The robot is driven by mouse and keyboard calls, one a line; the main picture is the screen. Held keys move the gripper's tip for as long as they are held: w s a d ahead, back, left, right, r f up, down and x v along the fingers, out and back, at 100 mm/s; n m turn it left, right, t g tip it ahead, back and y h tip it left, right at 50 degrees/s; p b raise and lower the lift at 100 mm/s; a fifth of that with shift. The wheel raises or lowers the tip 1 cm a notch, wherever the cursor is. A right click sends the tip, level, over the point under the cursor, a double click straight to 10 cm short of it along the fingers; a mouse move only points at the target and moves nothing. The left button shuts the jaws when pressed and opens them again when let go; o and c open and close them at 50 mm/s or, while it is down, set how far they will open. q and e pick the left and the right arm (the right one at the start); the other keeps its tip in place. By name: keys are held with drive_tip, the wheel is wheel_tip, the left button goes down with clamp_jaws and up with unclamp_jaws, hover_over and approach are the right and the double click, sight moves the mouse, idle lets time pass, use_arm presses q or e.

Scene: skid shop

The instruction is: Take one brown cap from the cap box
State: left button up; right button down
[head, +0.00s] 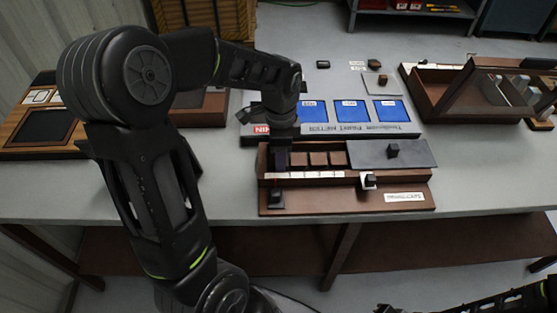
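The cap box (348,200) is a long brown wooden box on the grey table, with a white label on its front right that seems to read brown caps. Brown square caps (319,158) sit in a row of compartments in its left part. A dark grey lid (415,153) with a black knob covers its right part. My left gripper (281,160) points down at the leftmost compartment. The wrist hides its fingers, so whether they are open or touch a cap cannot be seen. Part of my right arm shows at the bottom right; its gripper is not visible.
Behind the box lies a board with blue panels (348,111). A grey plate (381,88) with a small knob lies behind that. A brown bin (450,95) with a slanted clear panel stands at the right. Wooden trays (38,128) are at the left. The right front table is clear.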

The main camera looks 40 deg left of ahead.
use_arm(q)
drive_tip(key=shift+c, duration=0.2)
drive_tip(key=c, duration=1)
drive_tip(key=shift+c, duration=0.2)
drive_tip(key=shift+r, duration=0.1)
wheel_tip(320, 180, up, 10)
idle(0.6)
